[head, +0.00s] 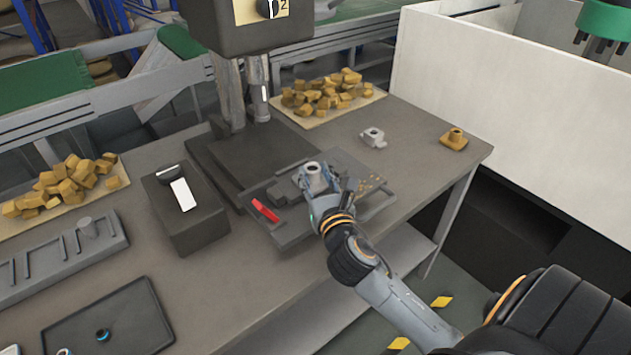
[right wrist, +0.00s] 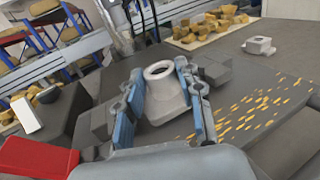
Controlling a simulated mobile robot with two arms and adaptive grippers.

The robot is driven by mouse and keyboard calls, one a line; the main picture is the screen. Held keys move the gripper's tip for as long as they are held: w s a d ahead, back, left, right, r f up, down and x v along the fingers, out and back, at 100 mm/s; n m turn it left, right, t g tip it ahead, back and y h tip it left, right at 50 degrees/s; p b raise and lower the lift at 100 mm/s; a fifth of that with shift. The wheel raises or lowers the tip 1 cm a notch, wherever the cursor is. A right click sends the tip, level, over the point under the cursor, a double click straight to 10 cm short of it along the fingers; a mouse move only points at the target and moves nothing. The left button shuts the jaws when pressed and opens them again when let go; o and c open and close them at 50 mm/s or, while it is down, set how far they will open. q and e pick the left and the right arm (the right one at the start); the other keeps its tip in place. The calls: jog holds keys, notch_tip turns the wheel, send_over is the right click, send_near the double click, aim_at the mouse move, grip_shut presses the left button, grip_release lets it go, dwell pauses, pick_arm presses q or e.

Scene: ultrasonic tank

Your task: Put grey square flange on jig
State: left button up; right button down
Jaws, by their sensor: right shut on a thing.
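The grey square flange (head: 314,177), with a round raised collar, is held in my right gripper (head: 325,193) over the jig. In the right wrist view the flange (right wrist: 165,92) sits between the two blue fingers of the gripper (right wrist: 163,100), which are shut on its sides. The jig (head: 285,235) is a dark plate with grey blocks and a red handle (head: 265,210), in front of the drill press. The flange is next to the grey blocks; I cannot tell whether it touches the plate. My left gripper is not in view.
Another grey flange (head: 373,138) and a brown flange (head: 454,140) stand at the right of the table. Yellow chips lie on the jig's right side. The drill press (head: 245,25) rises behind. A dark box (head: 187,215) stands left of the jig. Trays of brown blocks lie farther back.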

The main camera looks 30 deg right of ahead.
jog(key=shift+f, duration=0.35)
jog(key=shift+f, duration=0.1)
jog(key=c, duration=0.9)
grip_release()
jog(key=shift+f, duration=0.1)
jog(key=shift+o, duration=0.2)
jog(key=b+v, duration=0.2)
jog(key=v, duration=1)
jog(key=shift+r, duration=0.25)
